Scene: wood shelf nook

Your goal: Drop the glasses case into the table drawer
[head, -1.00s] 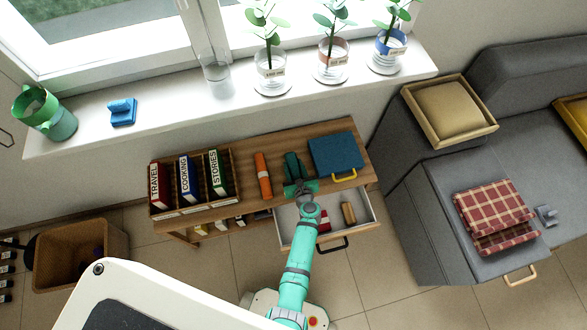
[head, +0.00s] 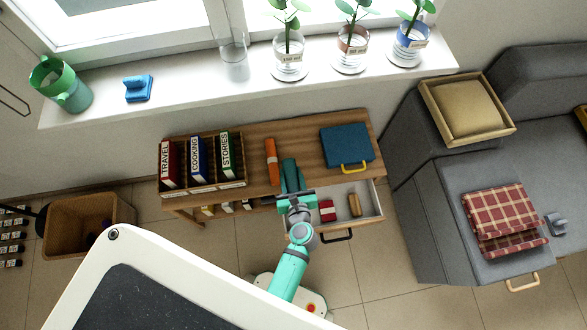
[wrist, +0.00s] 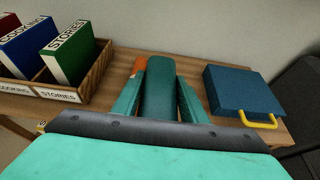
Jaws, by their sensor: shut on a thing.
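The glasses case, a dark green rounded case (head: 289,170), is gripped by my gripper (head: 291,188). In the wrist view the case (wrist: 159,90) lies lengthwise between the two teal fingers, which are shut on its sides. It is at the front part of the wooden table (head: 300,145); I cannot tell its exact height above the top. The table drawer (head: 371,203) is pulled open, just right of my gripper. It holds a red-and-white item (head: 327,210) and a tan item (head: 355,204). My arm and gripper hide the drawer's left part.
An orange case (head: 271,162) lies left of the green case. A blue briefcase (head: 345,146) with a yellow handle lies behind the drawer. A wooden book box (head: 203,190) stands at the table's left. A grey sofa (head: 430,215) is at right.

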